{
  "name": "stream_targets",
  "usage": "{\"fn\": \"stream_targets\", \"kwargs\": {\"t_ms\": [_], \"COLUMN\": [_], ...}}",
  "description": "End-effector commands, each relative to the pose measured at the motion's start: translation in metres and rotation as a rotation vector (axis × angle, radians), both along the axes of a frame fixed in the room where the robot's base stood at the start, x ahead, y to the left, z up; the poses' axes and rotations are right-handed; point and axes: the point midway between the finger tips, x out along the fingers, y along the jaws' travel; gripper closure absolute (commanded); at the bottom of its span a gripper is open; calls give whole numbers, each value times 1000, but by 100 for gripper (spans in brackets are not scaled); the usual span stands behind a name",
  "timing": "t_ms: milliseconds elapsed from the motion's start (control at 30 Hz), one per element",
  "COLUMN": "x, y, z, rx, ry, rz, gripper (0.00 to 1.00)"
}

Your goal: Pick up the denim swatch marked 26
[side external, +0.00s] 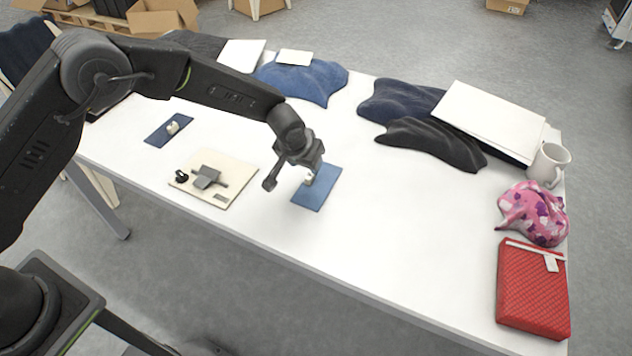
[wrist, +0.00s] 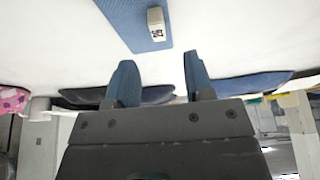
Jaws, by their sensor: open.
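A blue denim swatch (side external: 318,195) lies flat on the white table, with a small white block-like tag on it. It also shows at the top of the wrist view (wrist: 130,22), where the tag (wrist: 156,24) bears a dark printed mark too small to read. A second, darker swatch (side external: 157,138) lies further left with a similar white piece on it; no number is legible on either. My gripper (side external: 290,182) is open and empty, above the table at the lighter swatch's left edge. In the wrist view, its two blue-tipped fingers (wrist: 160,78) stand apart, clear of the swatch.
A cream board (side external: 232,170) with a grey device stands left of my gripper. Folded dark garments (side external: 400,100), a white panel (side external: 490,115), a mug (side external: 549,163), a pink patterned cloth (side external: 533,212) and a red box (side external: 533,290) occupy the right. The table's middle is clear.

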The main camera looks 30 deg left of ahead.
Motion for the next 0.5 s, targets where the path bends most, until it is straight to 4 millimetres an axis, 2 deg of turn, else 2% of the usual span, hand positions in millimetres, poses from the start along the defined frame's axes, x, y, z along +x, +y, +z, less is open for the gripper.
{"fn": "stream_targets", "kwargs": {"t_ms": [267,500], "x": [9,24], "y": [0,-1], "z": [-19,-50], "rx": [1,0], "ry": [1,1], "rz": [0,-1], "gripper": [52,52]}}
